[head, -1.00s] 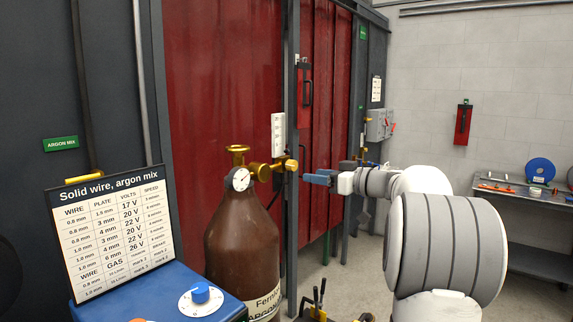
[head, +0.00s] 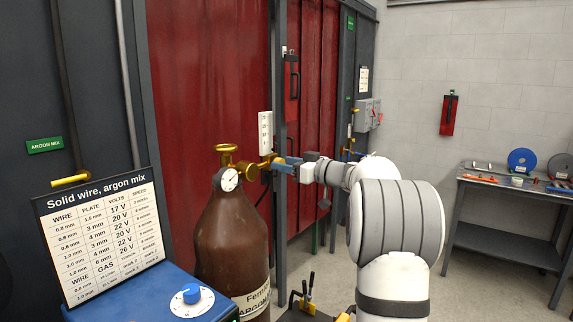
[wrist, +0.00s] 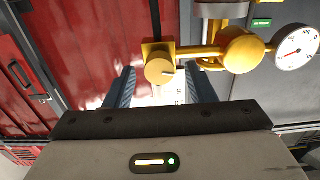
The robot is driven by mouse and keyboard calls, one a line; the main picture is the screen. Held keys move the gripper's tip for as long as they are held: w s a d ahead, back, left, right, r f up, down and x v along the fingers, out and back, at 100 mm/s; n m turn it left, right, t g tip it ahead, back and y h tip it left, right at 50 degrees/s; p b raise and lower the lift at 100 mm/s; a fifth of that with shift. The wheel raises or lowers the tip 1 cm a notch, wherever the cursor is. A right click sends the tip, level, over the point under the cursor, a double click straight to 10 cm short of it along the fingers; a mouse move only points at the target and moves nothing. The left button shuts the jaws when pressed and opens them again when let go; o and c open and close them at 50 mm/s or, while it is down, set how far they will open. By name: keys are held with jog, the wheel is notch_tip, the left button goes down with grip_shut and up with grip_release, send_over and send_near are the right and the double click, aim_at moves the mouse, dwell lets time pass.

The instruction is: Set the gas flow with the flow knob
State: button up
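The flow knob (wrist: 158,71) is a round brass-yellow knob with a pale pointer line, on the brass regulator (wrist: 238,50). The knob also shows in the head view (head: 277,163), right of the brown gas cylinder (head: 232,245). My gripper (wrist: 160,68) is open, its blue fingers on either side of the knob in the wrist view; whether they touch it I cannot tell. In the head view my gripper (head: 287,162) is right up beside the knob. A white flow scale (head: 265,132) stands above the regulator; its lower numbers show between my fingers.
A round gauge (wrist: 297,47) sits beside the regulator. A chart (head: 105,235) with wire, volts and gas rows stands on a blue machine with a blue dial (head: 191,293). A grey post (head: 278,100) and red curtain (head: 205,90) are close behind. A workbench (head: 510,185) stands right.

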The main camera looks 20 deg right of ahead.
jog(key=c, duration=0.9)
jog(key=shift+a, duration=0.15)
jog(key=shift+c, duration=0.2)
jog(key=shift+d+f+m+b, duration=0.15)
jog(key=shift+m+b, duration=0.1)
jog(key=shift+m, duration=4.7)
jog(key=shift+f+m+b, duration=0.2)
jog(key=shift+m+b, duration=0.05)
jog(key=shift+m, duration=4.75)
jog(key=shift+d+f+m+b, duration=0.15)
jog(key=shift+m+b, duration=0.1)
jog(key=shift+m, duration=4.7)
jog(key=shift+a, duration=0.1)
